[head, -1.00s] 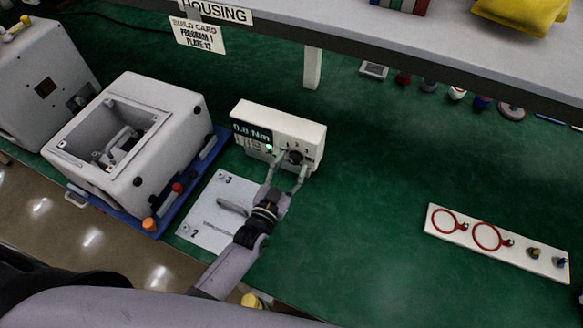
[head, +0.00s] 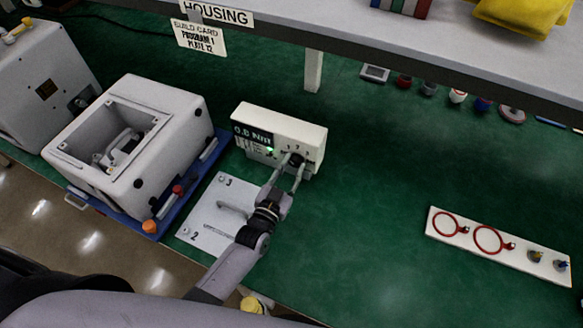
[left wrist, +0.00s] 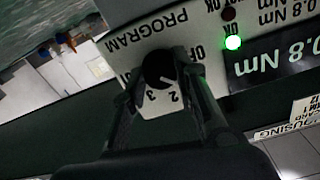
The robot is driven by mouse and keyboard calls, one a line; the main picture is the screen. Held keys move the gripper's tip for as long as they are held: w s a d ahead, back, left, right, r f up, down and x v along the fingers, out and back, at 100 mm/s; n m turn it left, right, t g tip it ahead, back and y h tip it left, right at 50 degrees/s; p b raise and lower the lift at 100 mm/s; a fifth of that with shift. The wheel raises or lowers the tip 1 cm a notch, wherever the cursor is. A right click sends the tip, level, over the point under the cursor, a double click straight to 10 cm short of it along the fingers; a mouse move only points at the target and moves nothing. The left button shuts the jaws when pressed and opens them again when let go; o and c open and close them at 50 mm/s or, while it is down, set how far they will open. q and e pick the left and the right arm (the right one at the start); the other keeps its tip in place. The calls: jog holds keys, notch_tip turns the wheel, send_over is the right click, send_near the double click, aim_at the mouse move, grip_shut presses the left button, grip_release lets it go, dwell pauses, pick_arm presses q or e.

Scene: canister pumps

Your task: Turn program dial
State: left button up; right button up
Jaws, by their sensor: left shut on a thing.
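The program dial (left wrist: 158,66) is a round black knob on the white controller box (head: 312,140). In the left wrist view the word PROGRAM is above it, with 2, 3 and OFF around it. My left gripper (head: 295,161) is shut on the dial, one finger on each side, as the left wrist view also shows (left wrist: 160,78). A green light (left wrist: 233,42) is lit beside a display reading 0.8 Nm. My right gripper is out of view.
A build card (head: 200,36) hanging from the shelf reads PROGRAM 1, PLATE 12. A grey plate with a handle (head: 208,231) lies in front of the box. A pump housing (head: 135,140) stands on a blue tray at left.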

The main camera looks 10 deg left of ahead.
pick_arm(q)
grip_shut()
jog(key=shift+n, duration=1.1)
jog(key=n+b, duration=0.1)
jog(key=n, duration=0.3)
jog(key=shift+n, duration=1.3)
jog(key=o, duration=0.6)
grip_release()
jog(key=o, duration=0.4)
